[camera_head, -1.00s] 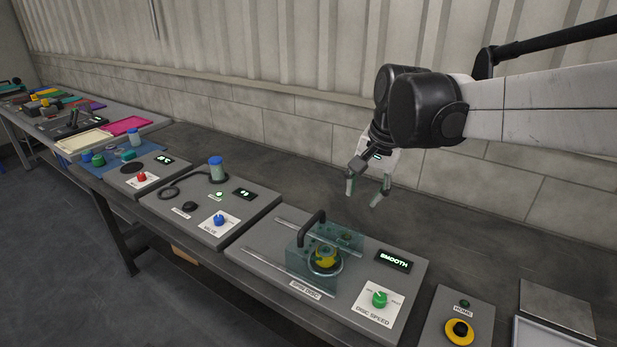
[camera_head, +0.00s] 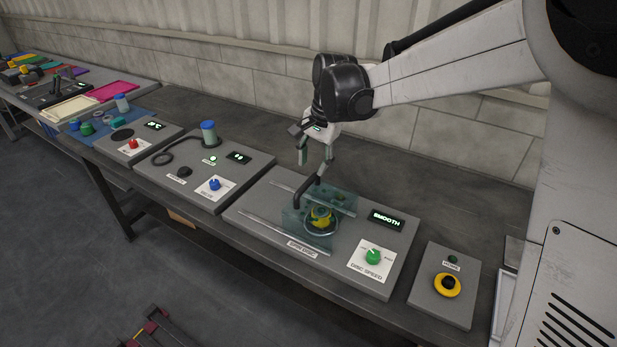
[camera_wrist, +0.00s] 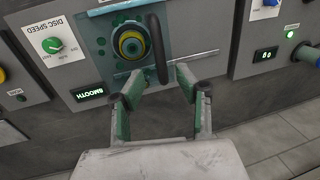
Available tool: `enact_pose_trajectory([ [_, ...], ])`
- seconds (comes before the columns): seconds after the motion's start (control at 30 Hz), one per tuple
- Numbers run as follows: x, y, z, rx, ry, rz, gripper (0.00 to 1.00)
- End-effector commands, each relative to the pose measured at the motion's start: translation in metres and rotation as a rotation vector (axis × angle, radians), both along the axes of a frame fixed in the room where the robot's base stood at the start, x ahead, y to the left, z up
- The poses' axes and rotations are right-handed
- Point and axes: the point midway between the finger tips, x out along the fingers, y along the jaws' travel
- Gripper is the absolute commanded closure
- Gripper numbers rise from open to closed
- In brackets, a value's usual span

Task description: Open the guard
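The guard (camera_head: 292,222) is a clear, bluish box with a black bar handle (camera_head: 307,193) standing on its left side. It sits over a yellow and dark disc (camera_head: 321,217) on the grey spin disc panel, between two thin rails. In the wrist view the guard (camera_wrist: 98,47) surrounds the disc, and the handle (camera_wrist: 160,50) stands as a dark arch. My gripper (camera_head: 314,168) points down above the back of the guard, close to the handle. In the wrist view its green-tipped fingers (camera_wrist: 152,84) are spread with nothing between them, just short of the handle's end.
A green disc speed knob (camera_head: 373,257) and a lit display reading SMOOTH (camera_head: 387,219) are right of the guard. A yellow and black button (camera_head: 447,285) is farther right. A panel with a blue knob (camera_head: 214,184) and blue-capped bottle (camera_head: 208,132) stands left. Bench behind is clear.

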Motion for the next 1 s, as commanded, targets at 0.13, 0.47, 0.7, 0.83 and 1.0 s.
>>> enact_pose_trajectory([
  [0.13,0.003,0.005,-0.027,0.0,0.0,0.001,0.67],
  [0.47,0.006,0.01,-0.061,0.0,0.0,0.0,0.67],
  [0.7,0.006,0.011,-0.064,0.0,0.0,0.0,0.67],
  [0.83,0.006,0.011,-0.063,0.0,0.0,0.0,0.71],
  [1.0,0.006,0.011,-0.063,0.0,0.0,0.0,0.94],
])
